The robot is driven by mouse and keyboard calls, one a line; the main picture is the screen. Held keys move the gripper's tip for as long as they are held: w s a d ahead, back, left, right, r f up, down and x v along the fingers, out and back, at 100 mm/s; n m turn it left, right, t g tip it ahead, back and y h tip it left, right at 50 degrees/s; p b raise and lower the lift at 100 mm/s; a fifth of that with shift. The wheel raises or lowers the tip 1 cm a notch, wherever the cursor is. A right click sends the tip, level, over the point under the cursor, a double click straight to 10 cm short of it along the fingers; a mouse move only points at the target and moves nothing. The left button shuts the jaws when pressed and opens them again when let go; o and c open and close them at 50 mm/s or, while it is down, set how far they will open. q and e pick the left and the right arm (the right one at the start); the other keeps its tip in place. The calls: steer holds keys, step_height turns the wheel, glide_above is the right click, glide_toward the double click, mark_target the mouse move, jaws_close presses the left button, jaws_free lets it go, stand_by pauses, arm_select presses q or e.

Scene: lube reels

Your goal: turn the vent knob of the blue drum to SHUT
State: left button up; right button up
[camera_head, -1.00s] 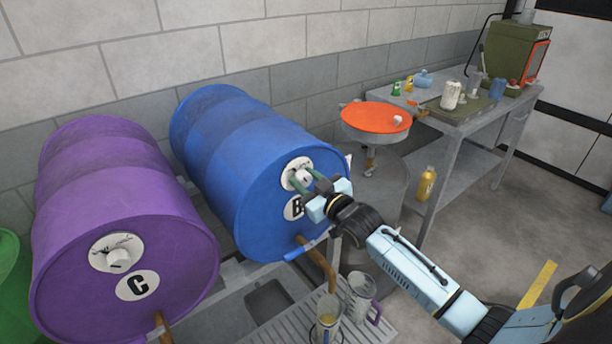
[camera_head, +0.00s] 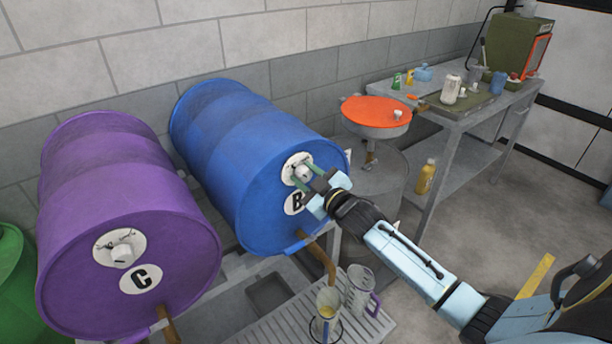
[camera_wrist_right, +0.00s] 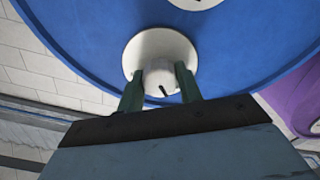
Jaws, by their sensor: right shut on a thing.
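The blue drum (camera_head: 235,150) lies on its side, its round end facing me with a "B" label. Its vent knob (camera_head: 302,172) is a white knob on a white round plate (camera_head: 290,163) high on that end. In the right wrist view, the knob (camera_wrist_right: 159,78) carries a dark pointer line and sits between the two green fingers of my right gripper (camera_wrist_right: 160,88). The right gripper (camera_head: 309,178) is shut on the knob in the head view too. The plate's markings are too small or hidden to read. My left gripper is not in view.
A purple drum (camera_head: 110,200) marked C lies to the left, a green drum (camera_head: 12,290) beyond it. Below are a drain grate (camera_head: 285,335), jugs (camera_head: 361,290) and a wooden-handled tap (camera_head: 322,258). An orange-topped drum funnel (camera_head: 375,112) and workbench (camera_head: 470,115) stand right.

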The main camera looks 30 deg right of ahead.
steer(key=o, duration=1)
steer(key=shift+s, duration=0.1)
steer(key=s+d, duration=0.1)
steer(key=s, duration=1.2)
